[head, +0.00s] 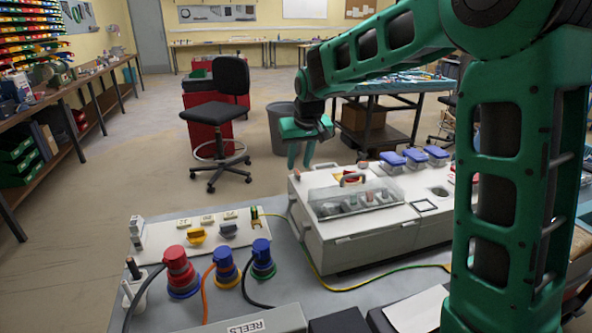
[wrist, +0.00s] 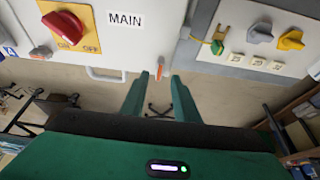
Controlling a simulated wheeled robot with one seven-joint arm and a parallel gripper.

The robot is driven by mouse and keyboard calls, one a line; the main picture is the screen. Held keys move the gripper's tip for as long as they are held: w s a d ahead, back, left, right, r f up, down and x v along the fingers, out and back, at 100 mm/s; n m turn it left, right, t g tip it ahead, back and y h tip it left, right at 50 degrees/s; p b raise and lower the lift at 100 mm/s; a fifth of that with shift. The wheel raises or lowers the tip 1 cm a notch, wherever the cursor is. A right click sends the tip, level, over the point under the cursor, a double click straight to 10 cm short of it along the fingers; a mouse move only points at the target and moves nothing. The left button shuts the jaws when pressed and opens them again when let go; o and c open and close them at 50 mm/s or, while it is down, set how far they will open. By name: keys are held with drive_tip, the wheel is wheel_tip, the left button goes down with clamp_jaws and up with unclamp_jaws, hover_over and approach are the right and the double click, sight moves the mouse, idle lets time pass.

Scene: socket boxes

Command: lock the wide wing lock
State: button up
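My gripper (head: 300,158) hangs above the back left of the large pale box (head: 335,240); its green fingers point down. In the wrist view my gripper (wrist: 159,78) is open, with an empty gap between the fingers. Two wing-shaped knobs sit on the low pale box (head: 150,238) at the left: a yellow one (head: 197,236) and a dark grey one (head: 228,229). The wrist view also shows the yellow knob (wrist: 290,40) and the grey knob (wrist: 260,33), apart from my fingers. I cannot tell for certain which part is the wide wing lock.
A red switch (wrist: 63,26) on a yellow plate sits beside the MAIN label (wrist: 125,19). Small orange-tipped parts (wrist: 162,58) show at the box edge. Red (head: 178,265) and blue (head: 226,264) plugs with cables stand in front. A clear cover (head: 355,199) tops the large box.

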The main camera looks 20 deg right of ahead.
sight(297, 172)
drive_tip(key=shift+x, duration=1.8)
drive_tip(key=shift+c, duration=0.7)
clamp_jaws()
